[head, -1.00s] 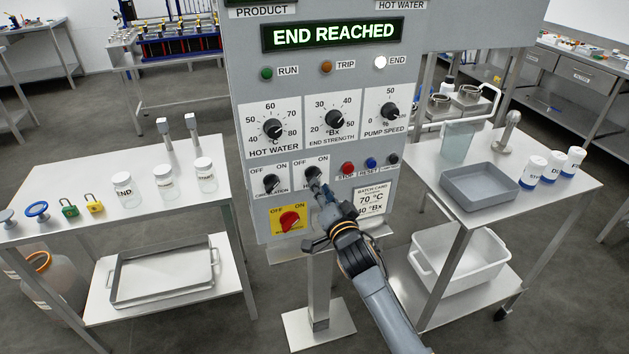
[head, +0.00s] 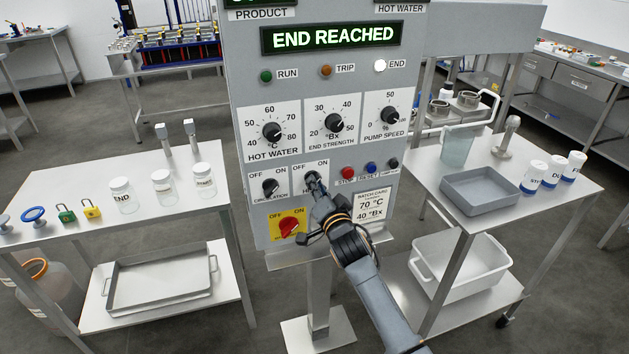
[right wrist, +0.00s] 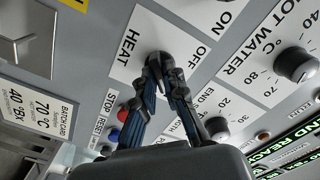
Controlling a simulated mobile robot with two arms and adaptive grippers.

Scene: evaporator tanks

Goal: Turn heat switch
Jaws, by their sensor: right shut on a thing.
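The heat switch (head: 311,177) is a dark knob on a white plate marked OFF and ON, low on the grey control panel (head: 247,185). My right gripper (head: 315,184) reaches it from the front and is shut on the knob. In the right wrist view the fingertips (right wrist: 163,62) meet at the knob on the HEAT plate (right wrist: 152,38). The fingers hide most of the knob, so I cannot tell which way it points. My left gripper is not in view.
The circulation switch (head: 270,187) is left of the heat switch. A red rotary switch (head: 289,226) on yellow is below. The red stop button (head: 348,172) and blue reset button (head: 371,167) are close on the right. The display (head: 332,37) reads END REACHED.

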